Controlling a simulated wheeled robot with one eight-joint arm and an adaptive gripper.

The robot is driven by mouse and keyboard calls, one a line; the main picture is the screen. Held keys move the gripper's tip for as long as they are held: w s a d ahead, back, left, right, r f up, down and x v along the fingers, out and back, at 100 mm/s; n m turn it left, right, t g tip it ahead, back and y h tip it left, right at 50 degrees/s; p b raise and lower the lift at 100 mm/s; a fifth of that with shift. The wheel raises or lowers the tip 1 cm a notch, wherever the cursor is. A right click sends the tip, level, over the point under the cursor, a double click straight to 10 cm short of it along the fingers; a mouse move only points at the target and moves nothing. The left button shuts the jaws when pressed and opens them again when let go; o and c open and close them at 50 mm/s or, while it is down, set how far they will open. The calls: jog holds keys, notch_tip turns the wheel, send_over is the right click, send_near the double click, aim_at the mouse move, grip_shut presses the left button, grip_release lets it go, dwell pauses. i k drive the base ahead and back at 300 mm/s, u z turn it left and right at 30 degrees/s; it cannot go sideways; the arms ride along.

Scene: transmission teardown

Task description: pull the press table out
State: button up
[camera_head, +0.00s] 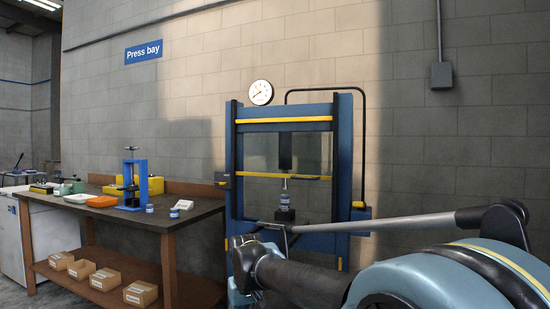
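The press (343,175) is a tall blue frame with yellow bars, standing against the wall right of the workbench. A dark ram (285,152) hangs in its upper middle. Below it a small pale-and-blue cylindrical part (284,188) stands on a black block (285,215). The press table under the block is largely hidden by my arm, so I cannot tell how far out it is. My gripper (275,226) seems to be the small dark end of my arm in front of the press's lower part. Its fingers are too small and dark to tell open from shut, or whether they touch anything.
A yellow-tipped bar (220,180) sticks out at the press's left side.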

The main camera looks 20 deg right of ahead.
aim_at(270, 222)
jog(key=z, duration=0.6)
jog(key=k, duration=1.3)
jog(key=u, duration=0.6)
jog(key=i, duration=1.5)
jog(key=u, duration=0.2)
